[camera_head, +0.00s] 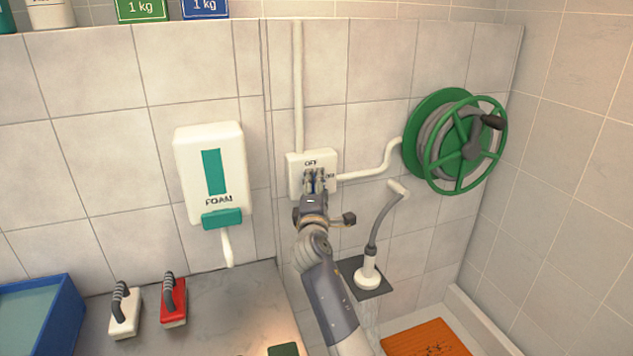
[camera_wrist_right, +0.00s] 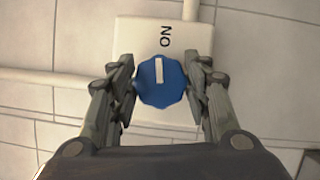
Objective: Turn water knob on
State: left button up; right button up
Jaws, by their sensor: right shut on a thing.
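The water knob (camera_wrist_right: 161,82) is blue with a white mark, on a white wall box (camera_head: 297,163). The gripper mostly hides the knob in the head view. My left gripper is not in view.
A green hose reel (camera_head: 433,150) hangs right of the box. A spray head (camera_head: 368,278) sits below, with pale streaks like water under it. A foam dispenser (camera_head: 211,160) is at left. Brushes (camera_head: 174,302), a blue tub (camera_head: 60,312) and an orange mat (camera_head: 425,340) lie lower down.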

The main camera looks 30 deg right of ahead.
jog(key=shift+m+g+p, duration=0.3)
jog(key=shift+m+p, duration=0.25)
jog(key=shift+m, duration=0.35)
jog(key=o, duration=1)
jog(key=shift+s, duration=0.1)
jog(key=v, duration=1.2)
jog(key=shift+y, duration=0.3)
